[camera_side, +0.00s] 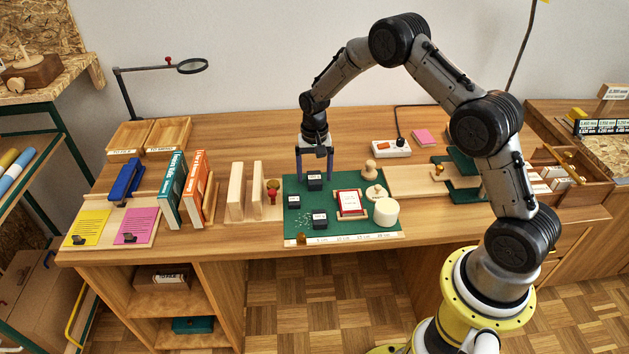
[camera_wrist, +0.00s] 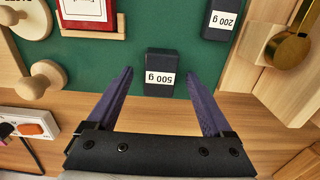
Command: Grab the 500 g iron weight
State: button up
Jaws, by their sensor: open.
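The 500 g iron weight (camera_wrist: 160,66) is a small dark block with a white label. In the wrist view it lies between the tips of my two fingers, with a gap on each side. In the side view the weight (camera_side: 314,182) sits upright near the back edge of the green mat (camera_side: 345,225). My gripper (camera_side: 315,177) points down over it, open and empty. It also shows in the wrist view (camera_wrist: 160,74), its purple fingers apart. How far the tips are above the mat is hard to tell.
A 200 g block (camera_wrist: 221,20) stands close by, and another dark block (camera_side: 320,220) is nearer the mat's front. Wooden uprights (camera_side: 237,192) stand left.

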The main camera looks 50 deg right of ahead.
jog(key=shift+f, duration=0.4)
jog(key=shift+c, duration=0.2)
grip_shut()
jog(key=shift+r, duration=0.1)
